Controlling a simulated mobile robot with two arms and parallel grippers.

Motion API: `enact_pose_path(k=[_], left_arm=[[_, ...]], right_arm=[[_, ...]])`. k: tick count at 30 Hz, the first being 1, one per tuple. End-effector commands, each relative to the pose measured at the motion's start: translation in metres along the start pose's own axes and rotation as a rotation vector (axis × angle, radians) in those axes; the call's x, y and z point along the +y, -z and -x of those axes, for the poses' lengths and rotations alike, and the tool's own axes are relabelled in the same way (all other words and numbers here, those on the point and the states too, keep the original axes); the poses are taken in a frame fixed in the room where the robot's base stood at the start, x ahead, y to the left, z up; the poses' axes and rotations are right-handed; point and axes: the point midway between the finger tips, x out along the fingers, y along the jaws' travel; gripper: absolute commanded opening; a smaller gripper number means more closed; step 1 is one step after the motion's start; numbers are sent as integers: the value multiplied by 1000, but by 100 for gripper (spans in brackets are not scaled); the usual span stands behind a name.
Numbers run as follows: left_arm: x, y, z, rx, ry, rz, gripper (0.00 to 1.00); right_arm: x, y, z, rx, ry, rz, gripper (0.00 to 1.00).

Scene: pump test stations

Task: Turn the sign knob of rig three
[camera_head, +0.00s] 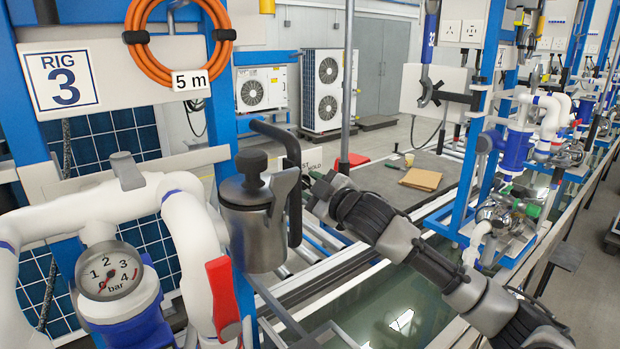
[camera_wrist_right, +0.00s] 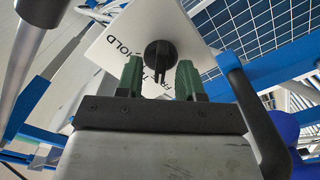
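The rig three sign (camera_head: 62,80) hangs on the blue frame at upper left in the head view. In the right wrist view a black knob (camera_wrist_right: 159,54) sits on a tilted white plate (camera_wrist_right: 122,38) with lettering that includes "HOLD". My right gripper (camera_wrist_right: 158,75) is open, its two green fingers apart on either side of the knob; I cannot tell whether they touch it. In the head view the right gripper (camera_head: 317,178) reaches in from lower right, close to a black curved handle, and the knob is hidden. My left gripper is not in view.
A grey canister (camera_head: 250,235) with the black curved handle (camera_head: 294,205) stands just left of the right gripper. White pipes, a pressure gauge (camera_head: 109,271) and a red lever (camera_head: 222,295) are at lower left. An orange hose (camera_head: 142,62) hangs above. Another rig stands right.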

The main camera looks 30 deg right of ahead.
Motion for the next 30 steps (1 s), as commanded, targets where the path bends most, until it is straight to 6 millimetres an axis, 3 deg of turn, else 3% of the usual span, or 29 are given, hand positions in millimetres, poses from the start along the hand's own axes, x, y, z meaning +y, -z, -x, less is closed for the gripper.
enact_pose_path(k=[11, 18, 30], left_arm=[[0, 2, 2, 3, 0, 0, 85], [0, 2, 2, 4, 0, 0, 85], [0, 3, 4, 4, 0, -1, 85]], right_arm=[[-1, 0, -6, 0, 0, 1, 37], [-1, 0, -6, 0, 1, 1, 0], [-1, 0, -6, -1, 2, -47, 0]])
